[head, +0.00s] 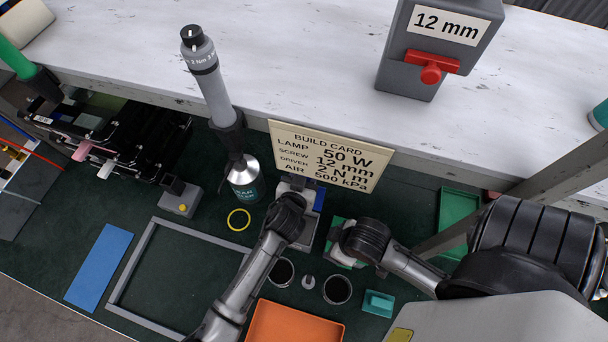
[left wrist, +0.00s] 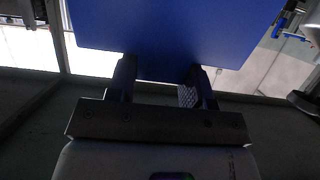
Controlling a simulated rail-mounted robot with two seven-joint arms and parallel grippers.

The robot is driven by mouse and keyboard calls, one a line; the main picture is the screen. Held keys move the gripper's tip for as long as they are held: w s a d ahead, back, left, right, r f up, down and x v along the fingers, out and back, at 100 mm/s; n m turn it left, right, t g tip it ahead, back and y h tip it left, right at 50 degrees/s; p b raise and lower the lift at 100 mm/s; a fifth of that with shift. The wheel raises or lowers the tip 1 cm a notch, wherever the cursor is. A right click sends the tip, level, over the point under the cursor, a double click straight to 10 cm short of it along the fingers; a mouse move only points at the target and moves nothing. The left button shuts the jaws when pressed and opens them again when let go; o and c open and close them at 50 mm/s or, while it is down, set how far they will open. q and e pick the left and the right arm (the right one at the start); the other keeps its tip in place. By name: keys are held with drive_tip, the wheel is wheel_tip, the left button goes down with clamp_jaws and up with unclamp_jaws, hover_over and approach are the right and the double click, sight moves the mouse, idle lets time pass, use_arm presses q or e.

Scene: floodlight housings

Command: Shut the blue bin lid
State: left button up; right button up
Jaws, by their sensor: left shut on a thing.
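The blue bin lid (left wrist: 165,35) fills the upper middle of the left wrist view. My left gripper (left wrist: 160,80) is shut on its near edge, with one finger towards each side. In the head view a small strip of the blue lid (head: 319,200) shows beside my left wrist, at a grey bin (head: 308,232) below the build card. My left wrist covers most of the lid and bin there, so the lid's angle is hard to tell. My right gripper (head: 347,242) is over a green and white item (head: 340,258); its fingers are hidden.
A build card (head: 330,157) stands behind the bin. A spray can (head: 243,180) and yellow ring (head: 238,219) are to the left. Two dark cups (head: 337,290), an orange tray (head: 295,325) and a teal block (head: 378,303) lie in front. A grey frame (head: 150,235) surrounds bare mat.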

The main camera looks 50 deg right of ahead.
wheel_tip(320, 180, down, 4)
drive_tip(key=b, duration=0.4)
drive_tip(key=shift+a, duration=0.15)
drive_tip(key=shift+f, duration=0.1)
drive_tip(key=shift+r, duration=0.2)
use_arm(q)
drive_tip(key=s+a+t+h, duration=0.2)
drive_tip(key=s+a+h, duration=0.1)
drive_tip(key=a+h, duration=0.2)
drive_tip(key=a, duration=0.2)
drive_tip(key=shift+a+f, duration=0.3)
use_arm(e)
drive_tip(key=shift+d, duration=0.25)
